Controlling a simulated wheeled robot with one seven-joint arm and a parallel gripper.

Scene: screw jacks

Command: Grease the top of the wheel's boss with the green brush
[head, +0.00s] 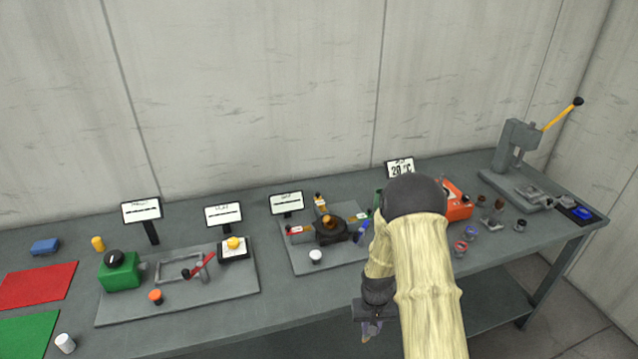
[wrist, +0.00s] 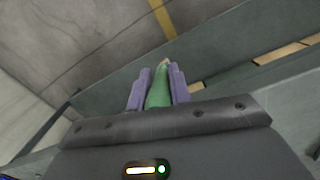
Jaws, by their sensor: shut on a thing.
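My gripper (wrist: 159,76) is shut on the green brush (wrist: 158,92), whose green handle lies between the two purple fingers with a small pale tip beyond them. In the head view my gripper (head: 371,330) is low at the front of the bench, partly behind my arm, and the brush cannot be made out clearly there. A dark round wheel-like part with an orange-brown middle (head: 331,226) stands on a grey plate left of my arm; it looks like the wheel and its boss. My gripper is apart from it, nearer the front edge.
The grey bench (head: 285,318) runs across the view. A green box (head: 120,270) and red lever (head: 203,265) stand left on a plate. A white knob (head: 316,257) is before the wheel. An orange box (head: 457,202) and a press (head: 515,150) are right. My arm hides the bench's middle.

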